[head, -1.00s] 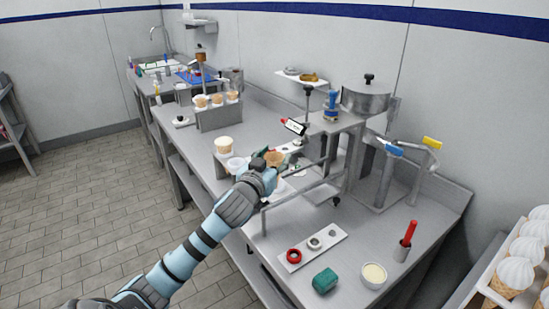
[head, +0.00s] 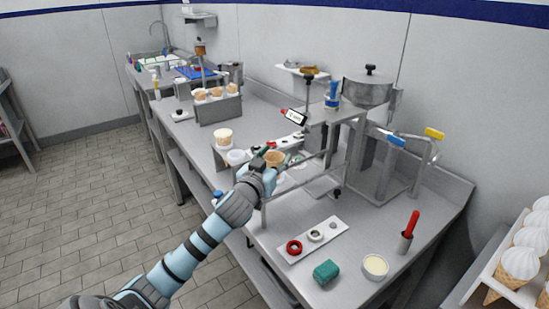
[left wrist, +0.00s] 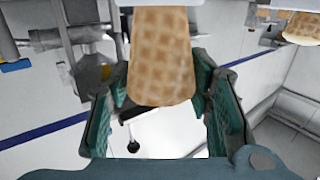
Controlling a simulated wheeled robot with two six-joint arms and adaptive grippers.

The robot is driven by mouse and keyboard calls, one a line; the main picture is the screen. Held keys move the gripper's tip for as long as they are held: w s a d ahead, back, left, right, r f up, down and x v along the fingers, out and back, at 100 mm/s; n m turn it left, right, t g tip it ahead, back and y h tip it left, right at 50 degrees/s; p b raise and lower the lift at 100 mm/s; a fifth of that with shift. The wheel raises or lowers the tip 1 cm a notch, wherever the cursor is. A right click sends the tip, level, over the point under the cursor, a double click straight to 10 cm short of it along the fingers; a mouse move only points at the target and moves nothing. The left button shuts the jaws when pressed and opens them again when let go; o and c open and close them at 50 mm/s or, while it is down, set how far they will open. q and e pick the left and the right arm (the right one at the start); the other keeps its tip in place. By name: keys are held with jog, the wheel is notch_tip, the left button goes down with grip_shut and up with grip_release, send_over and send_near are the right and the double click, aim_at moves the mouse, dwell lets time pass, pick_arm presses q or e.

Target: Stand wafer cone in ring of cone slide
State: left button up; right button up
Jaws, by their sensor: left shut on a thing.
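My left gripper (head: 262,172) is shut on the tan wafer cone (head: 273,158), in front of the steel dispensing machine. The ring of the cone slide cannot be made out clearly; rails and a grey plate (head: 322,187) lie just right of the gripper. My right gripper is not in view.
The steel machine (head: 370,125) with blue and yellow handles stands to the right. A steel rack (head: 218,110) holds several cones behind. A white strip with rings (head: 330,238), a green sponge (head: 326,272) and a cream cup (head: 375,266) lie at the front. Cups stand left of the gripper.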

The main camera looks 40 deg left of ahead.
pick_arm(q)
jog(key=shift+f+b, duration=0.85)
jog(key=shift+f, duration=0.5)
jog(key=o, duration=0.8)
jog(key=v, duration=1.2)
